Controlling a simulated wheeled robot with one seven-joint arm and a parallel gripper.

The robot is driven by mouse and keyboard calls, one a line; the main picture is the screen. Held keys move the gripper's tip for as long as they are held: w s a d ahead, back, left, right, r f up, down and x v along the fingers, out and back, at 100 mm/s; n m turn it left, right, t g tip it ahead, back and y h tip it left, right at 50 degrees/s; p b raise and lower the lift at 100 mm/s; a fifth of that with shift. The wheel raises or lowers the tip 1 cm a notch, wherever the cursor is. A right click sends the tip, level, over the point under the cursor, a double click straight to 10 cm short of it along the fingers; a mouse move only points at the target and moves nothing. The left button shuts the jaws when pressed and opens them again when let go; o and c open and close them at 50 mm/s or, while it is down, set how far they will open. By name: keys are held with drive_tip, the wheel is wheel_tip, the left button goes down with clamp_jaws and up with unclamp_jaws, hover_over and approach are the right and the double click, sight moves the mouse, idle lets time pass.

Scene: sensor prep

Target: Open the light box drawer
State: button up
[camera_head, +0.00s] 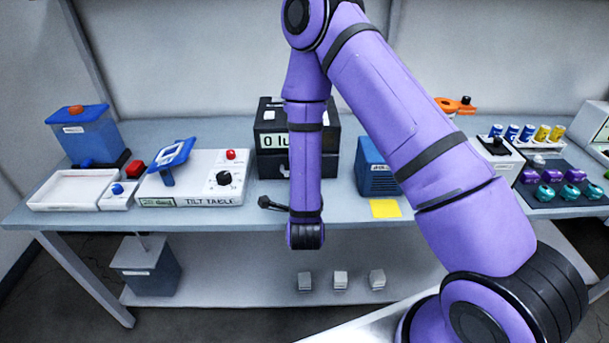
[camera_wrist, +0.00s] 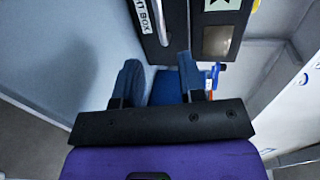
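The light box (camera_head: 267,115) is a black box with a lit display, standing at the back middle of the table. Its lower front section, the drawer (camera_head: 268,165), looks closed, and my arm covers the right part of the box. In the wrist view a dark panel with a partly cut-off "BOX" label (camera_wrist: 148,16) shows at the top, beside a second dark panel with a window. My gripper (camera_wrist: 160,72) is open and empty, with both blue-grey fingers apart, short of the panels.
The tilt table (camera_head: 205,190) with knob and red button is left of the box. A blue box (camera_head: 375,178) and a yellow note (camera_head: 385,208) are to its right. Several coloured vials and parts sit at the far right.

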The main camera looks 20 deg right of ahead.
drive_tip(key=x, duration=1)
drive_tip(key=shift+w+d, duration=0.1)
drive_tip(key=shift+w, duration=0.2)
clamp_jaws()
